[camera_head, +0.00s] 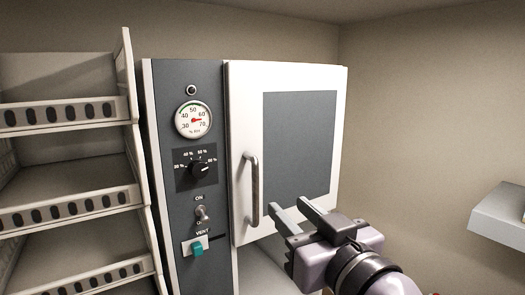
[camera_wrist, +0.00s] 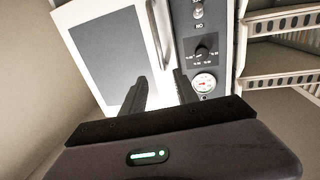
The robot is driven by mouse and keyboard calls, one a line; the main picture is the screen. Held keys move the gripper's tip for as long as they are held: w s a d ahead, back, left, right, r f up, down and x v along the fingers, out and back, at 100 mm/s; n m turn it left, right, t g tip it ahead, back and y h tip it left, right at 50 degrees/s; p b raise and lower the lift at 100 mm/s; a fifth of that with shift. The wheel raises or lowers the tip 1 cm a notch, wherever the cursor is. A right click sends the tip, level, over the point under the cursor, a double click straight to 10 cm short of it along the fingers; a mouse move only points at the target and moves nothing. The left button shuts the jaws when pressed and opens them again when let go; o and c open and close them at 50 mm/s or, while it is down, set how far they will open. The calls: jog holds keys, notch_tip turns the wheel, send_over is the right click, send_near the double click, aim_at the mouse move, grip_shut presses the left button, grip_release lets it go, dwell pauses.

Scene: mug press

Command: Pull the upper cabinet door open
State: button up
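The upper cabinet door (camera_head: 300,130) is white with a grey panel, on the right part of the cabinet in the head view; I cannot tell whether it is fully closed. It also shows, upside down, in the wrist view (camera_wrist: 105,60). Its upright metal handle (camera_head: 252,190) is near the door's left edge, and it also shows in the wrist view (camera_wrist: 158,35). My gripper (camera_head: 289,206) is open and empty, to the right of the handle's lower end. In the wrist view its fingers (camera_wrist: 160,78) stand apart, with the handle beyond them, apparently not between them.
Left of the door is a grey control panel with a gauge (camera_head: 194,120), a dial (camera_head: 203,170), a switch (camera_head: 203,213) and a teal vent slider (camera_head: 198,246). Slotted shelves (camera_head: 70,112) stand at far left. A pale ledge (camera_head: 500,212) juts in at right.

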aim_at(257, 179)
jog(key=x, duration=0.8)
jog(key=b+x, duration=0.1)
jog(key=x, duration=0.7)
jog(key=shift+w+a+f, duration=0.2)
jog(key=shift+w+a, duration=0.05)
jog(key=shift+w, duration=0.1)
grip_shut()
dwell(0.3)
